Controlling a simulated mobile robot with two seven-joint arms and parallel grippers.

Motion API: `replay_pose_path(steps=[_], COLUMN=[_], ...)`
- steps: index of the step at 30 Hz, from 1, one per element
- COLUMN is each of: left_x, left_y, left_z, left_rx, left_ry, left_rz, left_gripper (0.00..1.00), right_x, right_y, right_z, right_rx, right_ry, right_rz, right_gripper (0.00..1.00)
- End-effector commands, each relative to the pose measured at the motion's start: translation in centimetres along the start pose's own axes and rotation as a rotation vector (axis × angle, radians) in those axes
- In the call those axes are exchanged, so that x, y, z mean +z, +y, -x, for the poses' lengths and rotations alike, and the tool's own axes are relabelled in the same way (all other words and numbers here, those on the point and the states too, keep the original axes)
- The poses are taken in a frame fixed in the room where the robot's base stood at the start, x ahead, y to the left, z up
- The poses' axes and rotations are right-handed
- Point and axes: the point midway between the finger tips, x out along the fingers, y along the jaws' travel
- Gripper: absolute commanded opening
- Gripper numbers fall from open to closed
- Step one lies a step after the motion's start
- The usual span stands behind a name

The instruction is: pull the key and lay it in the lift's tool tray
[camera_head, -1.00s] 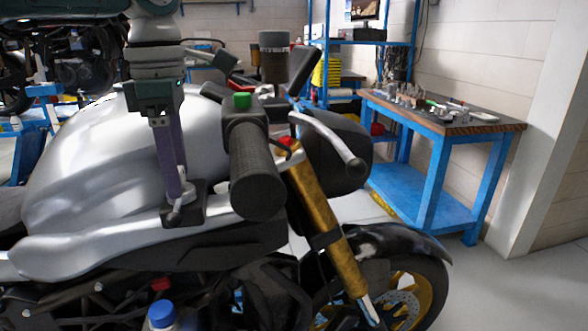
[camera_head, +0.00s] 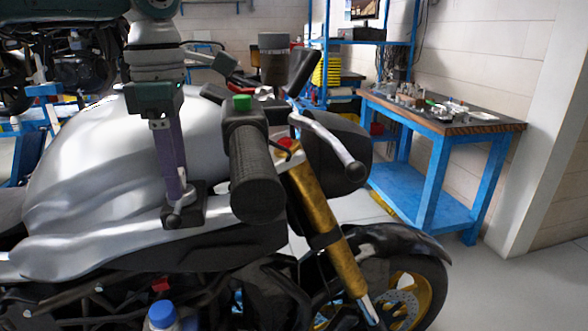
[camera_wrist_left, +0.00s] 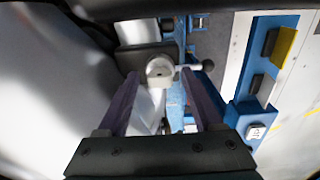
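My left gripper (camera_head: 178,192) points down onto a small black block (camera_head: 194,209) on the silver motorcycle's side, left of the black handlebar grip (camera_head: 256,175). In the left wrist view its two purple fingers (camera_wrist_left: 162,95) stand apart, with a clear gap between them. A pale round piece (camera_wrist_left: 160,68) lies just beyond that gap; I cannot tell whether it is the key or its lock. A short lever with a ball end (camera_wrist_left: 207,65) sticks out to its right. I cannot make out the lift's tool tray for certain. My right gripper is out of view.
A blue workbench (camera_head: 440,125) with small tools on its top stands at the right. In the left wrist view, a blue structure (camera_wrist_left: 243,85) carries dark and yellow blocks (camera_wrist_left: 283,45). The blue-capped bottle (camera_head: 161,315) is low in front. Bare floor (camera_head: 500,290) shows at right.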

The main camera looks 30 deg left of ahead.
Motion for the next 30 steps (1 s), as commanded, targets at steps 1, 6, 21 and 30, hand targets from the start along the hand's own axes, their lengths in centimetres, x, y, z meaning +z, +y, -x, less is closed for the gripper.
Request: replay_pose_path(steps=[1,6,21,30], left_x=[0.01,0.01,0.02,0.02], left_y=[0.0,0.0,0.0,0.0], left_z=[0.0,0.0,0.02,0.02], left_rx=[0.0,0.0,0.0,0.0], left_ry=[0.0,0.0,0.0,0.0], left_rz=[0.0,0.0,0.0,0.0], left_gripper=[0.66,0.47,0.0,0.0], right_x=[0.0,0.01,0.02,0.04], right_y=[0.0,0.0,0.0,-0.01], right_z=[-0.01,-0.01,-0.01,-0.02], right_rx=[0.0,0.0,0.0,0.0], right_ry=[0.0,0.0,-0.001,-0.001], right_rz=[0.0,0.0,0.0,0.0], right_gripper=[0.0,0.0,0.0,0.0])
